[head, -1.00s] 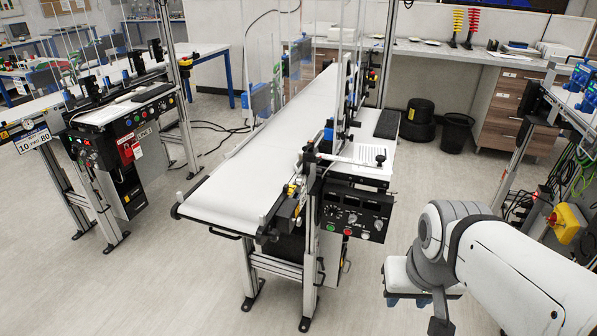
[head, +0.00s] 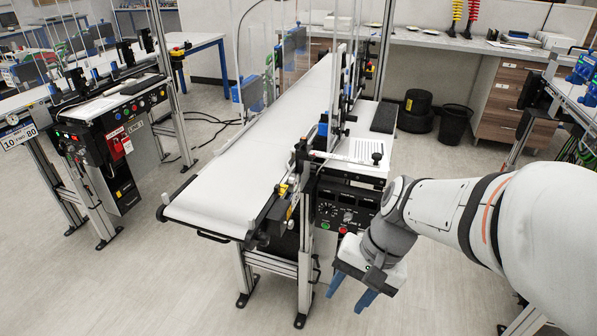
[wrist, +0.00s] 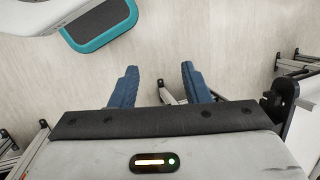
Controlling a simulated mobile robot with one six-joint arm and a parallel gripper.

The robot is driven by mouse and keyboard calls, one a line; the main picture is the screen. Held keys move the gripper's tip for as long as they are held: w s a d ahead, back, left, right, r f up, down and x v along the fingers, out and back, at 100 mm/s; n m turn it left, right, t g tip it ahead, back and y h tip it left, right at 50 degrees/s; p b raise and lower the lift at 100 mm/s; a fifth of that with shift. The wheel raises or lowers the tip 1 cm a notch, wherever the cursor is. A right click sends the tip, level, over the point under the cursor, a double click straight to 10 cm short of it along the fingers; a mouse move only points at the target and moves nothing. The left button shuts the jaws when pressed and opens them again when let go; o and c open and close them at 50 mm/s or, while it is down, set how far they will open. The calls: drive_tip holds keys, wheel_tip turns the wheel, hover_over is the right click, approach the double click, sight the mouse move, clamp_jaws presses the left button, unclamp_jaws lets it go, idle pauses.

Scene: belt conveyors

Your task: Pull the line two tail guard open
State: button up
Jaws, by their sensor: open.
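The middle conveyor (head: 235,165) has a white belt whose near tail end points toward me. A black bar handle (head: 213,237) sits under that end. Clear upright panels (head: 270,45) stand along the belt farther back; I cannot tell which part is the tail guard. A black control panel (head: 343,205) is on the conveyor's right side, partly hidden by my arm. My gripper (head: 351,293) points down in front of the panel, right of the tail end and apart from it. In the wrist view its blue fingers (wrist: 161,85) are spread and empty above the floor.
The conveyor's metal legs (head: 304,285) stand just left of my gripper. A second conveyor with a panel marked line 1 (head: 125,140) is at left. Bare floor (head: 165,275) lies between them. A black bin (head: 453,125) stands at the back right.

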drive_tip(key=w+a+f+m+g+y, duration=0.1)
drive_tip(key=w+a+m+y, duration=0.1)
drive_tip(key=a+m+y, duration=0.25)
drive_tip(key=m+t+y, duration=0.8)
drive_tip(key=m+y, duration=0.1)
drive_tip(key=m, duration=0.4)
approach(284, 219)
drive_tip(key=p+x, duration=0.1)
drive_tip(key=x, duration=0.5)
drive_tip(key=shift+s+a+f, duration=0.2)
drive_tip(key=shift+s+a, duration=0.05)
drive_tip(key=shift+a, duration=0.05)
drive_tip(key=shift+h, duration=0.25)
drive_tip(key=shift+c, duration=0.2)
clamp_jaws()
